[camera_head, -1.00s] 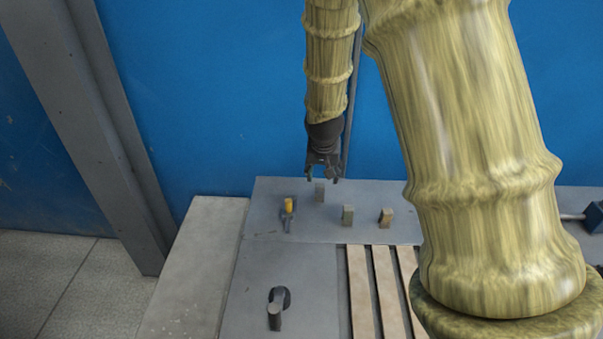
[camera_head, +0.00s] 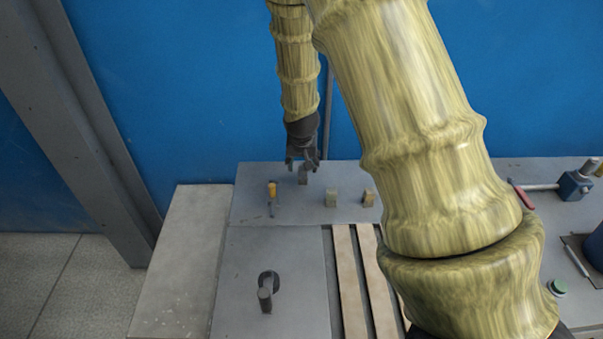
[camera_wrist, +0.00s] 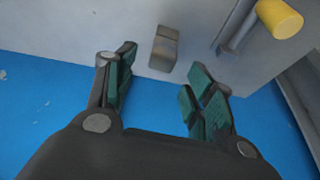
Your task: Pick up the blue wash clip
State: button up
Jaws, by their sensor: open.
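My gripper (camera_head: 303,166) hangs over the back edge of the grey panel, its fingers open and empty. A small upright grey clip-like block (camera_head: 303,177) stands just under the fingertips in the head view, partly covered by them. In the wrist view the same block (camera_wrist: 164,48) shows just beyond the gap between the two green-padded fingertips (camera_wrist: 158,75), touching neither. No clip looks plainly blue; I cannot tell whether this block is the blue wash clip. Two similar blocks, one greenish grey (camera_head: 331,198) and one tan (camera_head: 369,197), stand to its right.
A yellow-topped tool (camera_head: 272,190) stands left of the block; its yellow end shows in the wrist view (camera_wrist: 280,18). A blue clamp (camera_head: 575,186) sits at the right. A blue wall rises behind.

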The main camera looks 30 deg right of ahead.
aim_at(303, 169)
jog(key=shift+s+f+p, duration=0.2)
jog(key=shift+s+p, duration=0.15)
jog(key=shift+s, duration=0.2)
jog(key=w+f, duration=0.1)
jog(key=f, duration=0.2)
jog(key=shift+w+d+p, duration=0.1)
jog(key=shift+w+p, duration=0.3)
jog(key=shift+s+d+f, duration=0.15)
jog(key=shift+f, duration=0.3)
jog(key=c, duration=1)
